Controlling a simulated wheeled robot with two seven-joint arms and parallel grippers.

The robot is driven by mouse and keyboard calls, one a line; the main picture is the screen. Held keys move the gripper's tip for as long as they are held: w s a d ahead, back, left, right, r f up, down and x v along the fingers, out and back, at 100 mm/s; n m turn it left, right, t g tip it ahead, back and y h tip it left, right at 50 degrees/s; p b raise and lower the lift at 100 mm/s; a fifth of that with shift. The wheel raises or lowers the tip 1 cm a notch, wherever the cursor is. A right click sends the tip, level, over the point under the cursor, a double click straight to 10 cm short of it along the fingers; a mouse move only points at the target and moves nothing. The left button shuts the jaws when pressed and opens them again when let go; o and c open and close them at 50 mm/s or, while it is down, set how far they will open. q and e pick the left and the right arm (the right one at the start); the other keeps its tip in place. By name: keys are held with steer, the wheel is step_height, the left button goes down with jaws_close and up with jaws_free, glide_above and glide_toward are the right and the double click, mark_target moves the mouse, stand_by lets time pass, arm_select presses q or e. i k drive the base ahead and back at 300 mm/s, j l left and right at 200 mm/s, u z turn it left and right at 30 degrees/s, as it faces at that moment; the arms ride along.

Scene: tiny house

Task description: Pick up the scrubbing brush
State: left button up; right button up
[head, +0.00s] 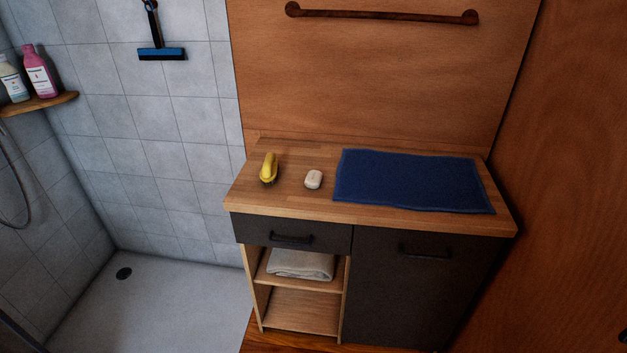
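A yellow scrubbing brush (268,168) lies on the left part of the wooden countertop (300,155), near its left edge. It has a curved yellow handle, and its lower side looks darker.
A white bar of soap (313,179) lies just right of the brush, and a blue towel (405,180) covers the right part of the counter. A wooden wall rail (380,14) is above. A dark-fronted cabinet (415,290) is below. A tiled shower (150,300) is left.

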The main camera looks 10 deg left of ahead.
mark_target(268, 172)
steer(key=i+l+u, duration=0.3)
steer(key=i, duration=0.15)
steer(key=i+l+u, duration=0.3)
steer(key=i, duration=0.15)
steer(key=j, duration=0.1)
